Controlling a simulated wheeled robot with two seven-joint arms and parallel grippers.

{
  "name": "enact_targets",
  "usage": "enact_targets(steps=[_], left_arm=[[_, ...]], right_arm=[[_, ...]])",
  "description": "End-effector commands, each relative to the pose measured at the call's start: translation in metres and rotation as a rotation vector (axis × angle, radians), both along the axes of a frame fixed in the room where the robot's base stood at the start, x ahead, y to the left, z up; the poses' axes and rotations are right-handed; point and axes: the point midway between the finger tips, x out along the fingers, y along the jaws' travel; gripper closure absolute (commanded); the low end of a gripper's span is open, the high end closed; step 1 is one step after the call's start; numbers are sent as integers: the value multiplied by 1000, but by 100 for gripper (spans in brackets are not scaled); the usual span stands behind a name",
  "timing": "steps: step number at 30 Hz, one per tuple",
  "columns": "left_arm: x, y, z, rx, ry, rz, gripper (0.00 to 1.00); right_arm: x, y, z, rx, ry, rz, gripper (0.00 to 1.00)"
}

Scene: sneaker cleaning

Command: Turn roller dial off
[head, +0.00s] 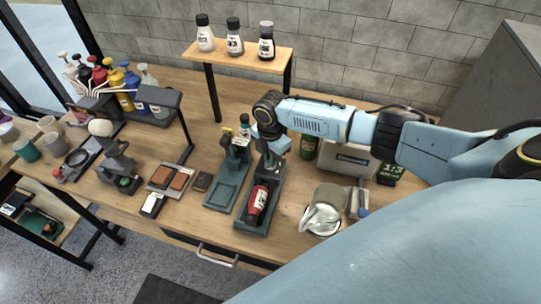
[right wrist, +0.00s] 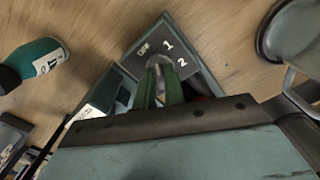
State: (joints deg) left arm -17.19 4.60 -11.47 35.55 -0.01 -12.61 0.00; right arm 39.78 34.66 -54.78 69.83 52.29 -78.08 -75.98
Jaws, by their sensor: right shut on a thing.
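The roller dial (right wrist: 159,62) is a grey knob on a dark panel (right wrist: 195,72) marked OFF, 1 and 2 in the right wrist view. My right gripper (right wrist: 160,84) is shut on the dial, its two green fingers on either side of it. The fingers hide part of the knob, so I cannot tell which mark it points to. In the head view my right gripper (head: 271,160) points down at the back end of the dark green roller machine (head: 242,226). A red bottle-like thing (head: 258,202) lies in the machine. My left gripper is not in view.
A shelf with bottles (head: 237,54) rises behind. Bare table lies in front of the machine.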

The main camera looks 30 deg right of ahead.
Motion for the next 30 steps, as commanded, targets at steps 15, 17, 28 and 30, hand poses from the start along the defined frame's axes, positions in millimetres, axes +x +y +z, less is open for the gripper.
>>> enact_targets(steps=[15, 17, 28, 30], left_arm=[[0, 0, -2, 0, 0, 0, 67], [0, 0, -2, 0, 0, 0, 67], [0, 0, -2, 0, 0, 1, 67], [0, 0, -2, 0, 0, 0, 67]], right_arm=[[1, 2, 1, 5, -2, 396, 100], [0, 2, 1, 5, -1, 424, 100], [0, 2, 1, 5, 0, 505, 100], [0, 2, 1, 4, -1, 508, 100]])
